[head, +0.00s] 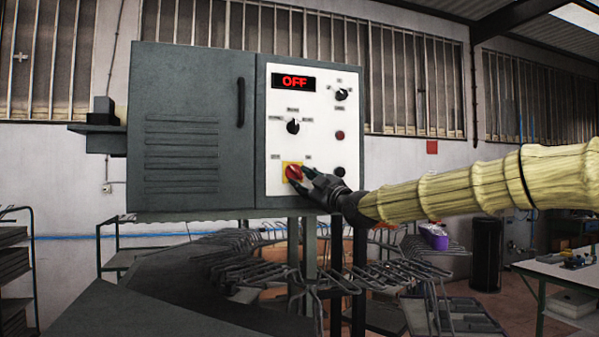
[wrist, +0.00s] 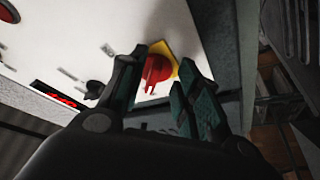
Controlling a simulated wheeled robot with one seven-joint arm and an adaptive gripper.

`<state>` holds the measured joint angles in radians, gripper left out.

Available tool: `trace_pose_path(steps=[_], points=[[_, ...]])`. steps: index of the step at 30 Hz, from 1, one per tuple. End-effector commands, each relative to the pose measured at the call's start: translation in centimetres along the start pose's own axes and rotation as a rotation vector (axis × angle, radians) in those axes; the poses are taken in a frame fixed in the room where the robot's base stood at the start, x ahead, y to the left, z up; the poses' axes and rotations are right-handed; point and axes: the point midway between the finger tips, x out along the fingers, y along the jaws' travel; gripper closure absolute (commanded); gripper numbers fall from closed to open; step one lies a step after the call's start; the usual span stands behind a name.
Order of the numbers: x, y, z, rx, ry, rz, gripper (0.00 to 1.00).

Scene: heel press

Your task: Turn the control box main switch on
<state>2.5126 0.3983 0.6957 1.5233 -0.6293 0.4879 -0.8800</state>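The control box (head: 190,195) is dark grey with a white panel. Its display (head: 295,82) reads OFF in red. The main switch (head: 292,172) is a red knob on a yellow plate at the panel's lower left; it also shows in the wrist view (wrist: 156,70). My gripper (head: 301,178) is at the switch, coming from the right. In the wrist view its two fingers (wrist: 160,88) are apart, one on each side of the red knob as seen there. I cannot tell whether they touch it. Part of the knob is hidden by the fingers in the head view.
Above the switch are two black selector knobs, one at mid panel (head: 293,127) and one at upper right (head: 341,94). A red button (head: 340,135) and a black button (head: 339,172) sit on the right. A rack of metal hangers (head: 270,265) stands below the box.

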Motion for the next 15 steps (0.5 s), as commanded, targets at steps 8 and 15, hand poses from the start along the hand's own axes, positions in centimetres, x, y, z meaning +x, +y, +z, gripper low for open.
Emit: trace_pose_path(steps=[8,15], points=[[1.6,0.5,-1.5,-0.004,0.008,0.005,0.67],[2.6,0.2,-0.4,-0.002,0.003,0.002,0.67]])
